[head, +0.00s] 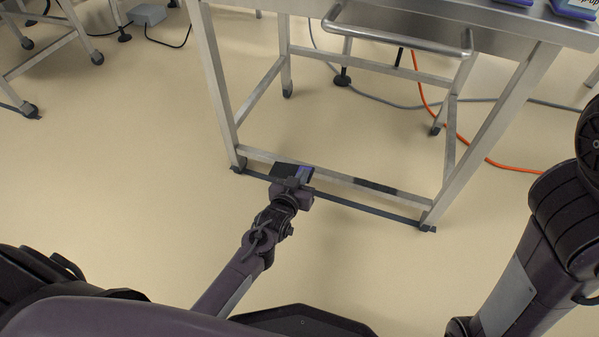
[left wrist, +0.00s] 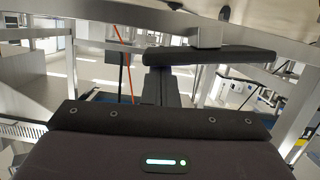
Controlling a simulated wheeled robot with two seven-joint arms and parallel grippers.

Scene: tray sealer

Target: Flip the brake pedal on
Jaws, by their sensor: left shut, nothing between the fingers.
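The brake pedal appears to be the dark, flat pad (head: 283,169) low on the front of the steel frame, partly hidden by my gripper. In the left wrist view it is a dark bar with rounded ends (left wrist: 230,56), joined by a short steel stub to a rail. My left gripper (head: 292,182) is at the pad, low over the floor. In the left wrist view its shut, empty fingers (left wrist: 167,92) reach to the left part of the bar; I cannot tell whether they touch. Whether the pedal is on or off cannot be told. My right gripper is out of view.
The steel frame (head: 496,130) has a lower front rail with another dark patch (head: 378,186). A tubular handle (head: 400,46) juts out above. An orange cable (head: 486,159) and grey cable lie on the floor behind. Floor in front is clear.

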